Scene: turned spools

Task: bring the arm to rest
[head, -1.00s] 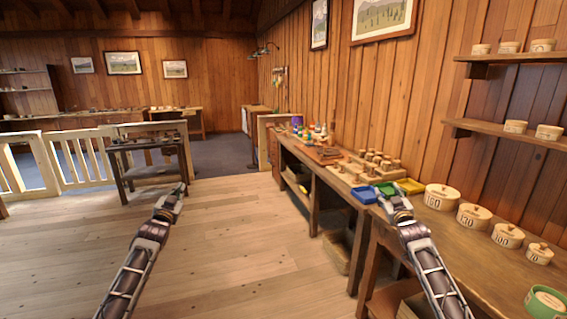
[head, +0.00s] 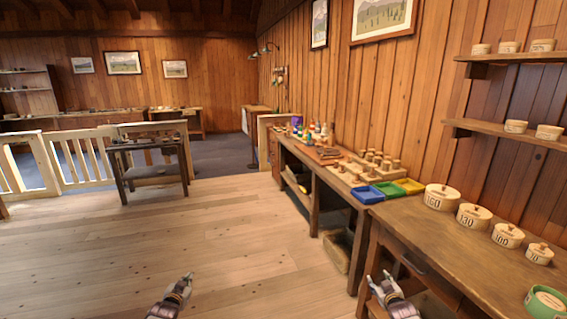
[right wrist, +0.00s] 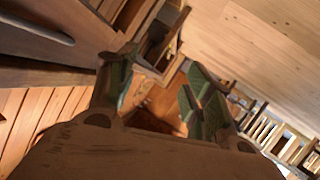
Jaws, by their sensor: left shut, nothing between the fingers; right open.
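My left gripper (head: 184,282) is low at the bottom of the head view, over the open wooden floor. Its fingers are shut with nothing between them. My right gripper (head: 378,281) is low at the bottom right of the head view, in front of the near workbench (head: 465,240) and below its top. It is open and empty. In the right wrist view its two green-padded fingers (right wrist: 160,95) stand apart, with only furniture and floor visible beyond them.
Blue (head: 367,194), green (head: 389,189) and yellow (head: 409,185) trays stand on the benches at right. Several round numbered boxes, one marked 160 (head: 442,198), line the near bench. A small dark table (head: 150,150) stands at back left. The floor (head: 230,240) is clear.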

